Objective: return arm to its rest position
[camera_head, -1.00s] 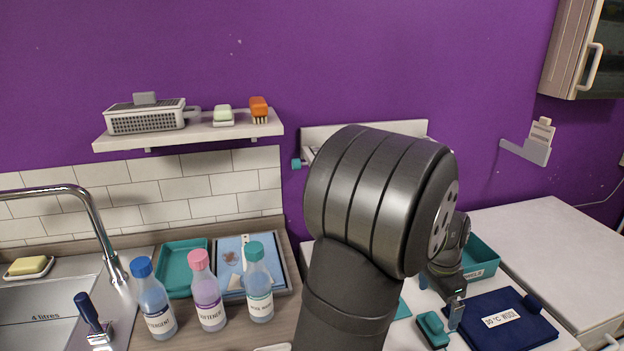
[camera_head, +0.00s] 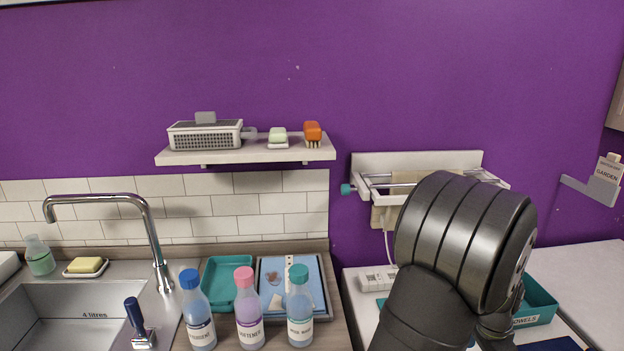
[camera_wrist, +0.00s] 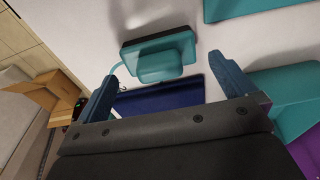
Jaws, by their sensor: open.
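In the wrist view my gripper (camera_wrist: 168,62) has its two blue fingers spread wide with nothing between them. Beyond the fingers are a teal block-like thing (camera_wrist: 158,62) with a dark edge and a folded dark blue cloth (camera_wrist: 165,97) on a white surface. I cannot tell the exact gap to them. In the head view my dark arm rises at the lower right, and its gripper end is hidden behind the arm or below the picture edge. The dark blue cloth (camera_head: 555,345) just shows at the bottom edge there.
A teal towels box (camera_head: 538,306) stands right of my arm. A wall rack (camera_head: 415,160) is behind it. Three bottles, with blue (camera_head: 199,325), pink (camera_head: 248,322) and teal (camera_head: 299,318) caps, stand left of it. A sink (camera_head: 70,310) is far left. A shelf (camera_head: 245,152) holds small items.

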